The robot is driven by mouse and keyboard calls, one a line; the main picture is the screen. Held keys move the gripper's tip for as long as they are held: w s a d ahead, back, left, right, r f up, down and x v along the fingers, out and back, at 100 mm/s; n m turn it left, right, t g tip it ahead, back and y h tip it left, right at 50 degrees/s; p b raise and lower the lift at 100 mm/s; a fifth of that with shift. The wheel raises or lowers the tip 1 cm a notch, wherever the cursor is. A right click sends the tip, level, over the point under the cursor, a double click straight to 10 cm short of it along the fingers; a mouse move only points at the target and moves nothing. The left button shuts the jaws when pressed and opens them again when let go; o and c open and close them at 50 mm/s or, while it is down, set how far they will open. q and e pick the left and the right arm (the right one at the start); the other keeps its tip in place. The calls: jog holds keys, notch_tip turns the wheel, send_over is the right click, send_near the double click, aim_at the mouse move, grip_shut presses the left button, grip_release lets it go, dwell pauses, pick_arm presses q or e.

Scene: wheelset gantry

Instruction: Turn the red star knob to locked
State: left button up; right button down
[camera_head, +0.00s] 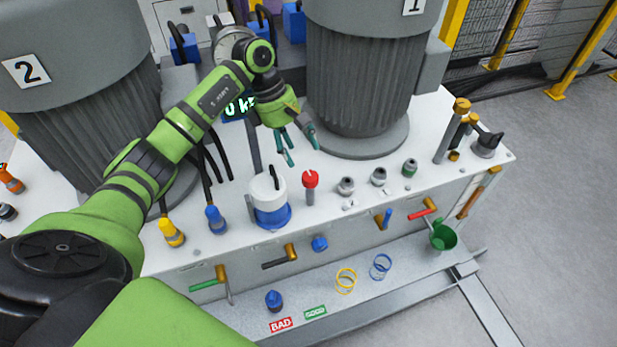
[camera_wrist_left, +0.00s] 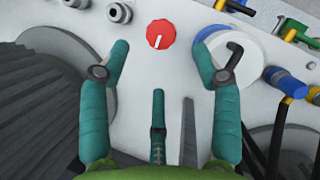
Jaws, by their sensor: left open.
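The red star knob (camera_head: 310,180) stands on a short grey post on the white deck, right of a white-and-blue canister (camera_head: 269,200). In the left wrist view the knob (camera_wrist_left: 160,34) is a red disc with a white pointer line, seen ahead of the fingers. My left gripper (camera_head: 299,148) is open and empty, above and behind the knob and apart from it. Its teal fingers also show in the left wrist view (camera_wrist_left: 160,64), spread to either side of the knob. No locked marking is readable. My right gripper is not in view.
Two large grey motors, one on the left (camera_head: 85,110) and one behind the gripper (camera_head: 362,80), crowd the deck. Grey connectors (camera_head: 346,186) sit right of the knob. Blue (camera_head: 216,218) and yellow (camera_head: 171,232) plugs stand left of the canister. The deck's front edge is close to the knob.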

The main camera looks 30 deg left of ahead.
aim_at(310, 175)
pick_arm(q)
jog(key=b+x, duration=0.2)
jog(key=x, duration=0.6)
jog(key=shift+w+f, duration=0.1)
jog(key=shift+f, duration=0.15)
